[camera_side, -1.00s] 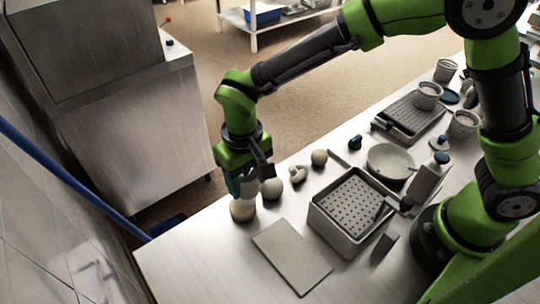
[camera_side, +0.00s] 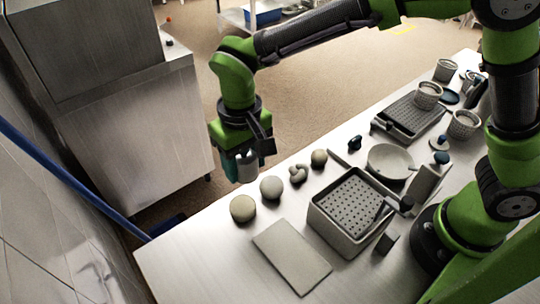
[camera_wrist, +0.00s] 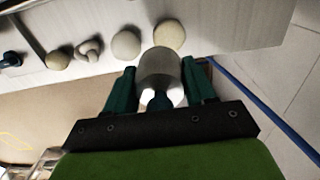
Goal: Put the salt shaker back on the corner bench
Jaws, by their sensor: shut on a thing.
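My gripper (camera_side: 244,163) is shut on a small grey cylinder, which I take to be the salt shaker (camera_side: 247,167). In the wrist view the shaker (camera_wrist: 160,66) sits between the teal fingers of my gripper (camera_wrist: 160,80), with a shiny part and a dark blue end towards the palm. It hangs above the far left edge of the steel bench (camera_side: 185,262), apart from the round grey object (camera_side: 243,208) below it. I cannot tell for sure which surface is the corner bench.
Round grey objects (camera_side: 271,187) line the bench's far edge. A flat grey board (camera_side: 291,256) and a perforated basket (camera_side: 345,215) lie nearer. A bowl (camera_side: 390,162), a bottle (camera_side: 425,183) and cups stand right. A steel cabinet (camera_side: 140,130) stands left, across a floor gap.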

